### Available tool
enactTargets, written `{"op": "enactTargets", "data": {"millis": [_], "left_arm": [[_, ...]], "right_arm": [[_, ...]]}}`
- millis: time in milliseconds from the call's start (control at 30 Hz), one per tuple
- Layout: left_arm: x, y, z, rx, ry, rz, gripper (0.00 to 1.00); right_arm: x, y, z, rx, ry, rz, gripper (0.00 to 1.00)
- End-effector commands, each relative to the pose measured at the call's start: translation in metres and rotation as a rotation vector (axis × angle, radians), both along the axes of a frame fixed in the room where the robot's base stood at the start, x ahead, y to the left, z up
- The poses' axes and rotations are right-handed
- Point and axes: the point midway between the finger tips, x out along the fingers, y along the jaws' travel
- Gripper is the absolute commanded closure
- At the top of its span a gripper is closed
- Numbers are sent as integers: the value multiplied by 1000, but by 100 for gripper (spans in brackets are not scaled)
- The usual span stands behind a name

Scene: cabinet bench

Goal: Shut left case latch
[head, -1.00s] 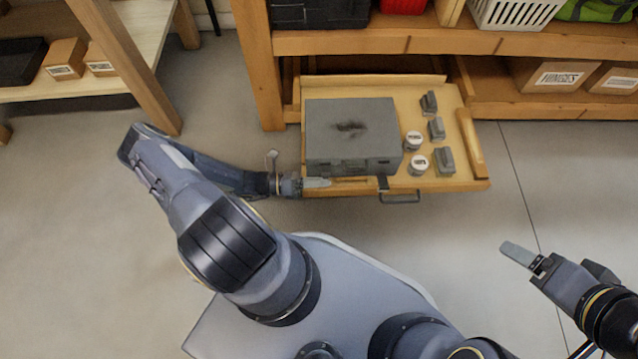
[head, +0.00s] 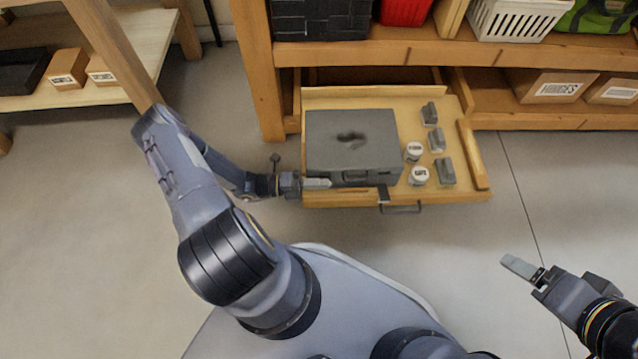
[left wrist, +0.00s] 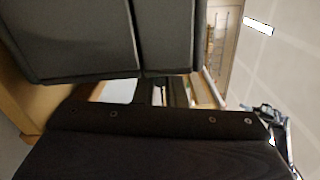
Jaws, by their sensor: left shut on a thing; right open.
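The grey case (head: 352,138) lies in the open drawer with its lid down. Its front wall faces me, with a handle (head: 355,175) in the middle. In the left wrist view, the grey case (left wrist: 75,35) fills the upper left, close to the dark gripper body. My right gripper (head: 523,268) is open and empty, off to the right above the floor.
The wooden drawer (head: 450,190) has a metal handle (head: 402,208) at its front. Two white-lidded jars (head: 418,175) and several small grey blocks (head: 446,171) stand right of the case. A shelf (head: 450,50) overhangs behind. The floor in front is clear.

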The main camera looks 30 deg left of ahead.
Motion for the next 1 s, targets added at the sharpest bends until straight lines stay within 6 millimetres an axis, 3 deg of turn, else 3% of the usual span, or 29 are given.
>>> {"op": "enactTargets", "data": {"millis": [267,300,467,767,1000], "left_arm": [[1,1,0,3,1,3,100],[1,1,0,3,1,3,88],[1,1,0,2,-1,2,67],[-1,2,0,1,0,1,67],[-17,30,1,4,0,4,67]], "right_arm": [[0,0,0,0,0,0,23],[0,0,0,0,0,0,23],[0,0,0,0,0,0,23],[0,0,1,0,0,0,23],[0,0,10,0,0,0,23]]}}
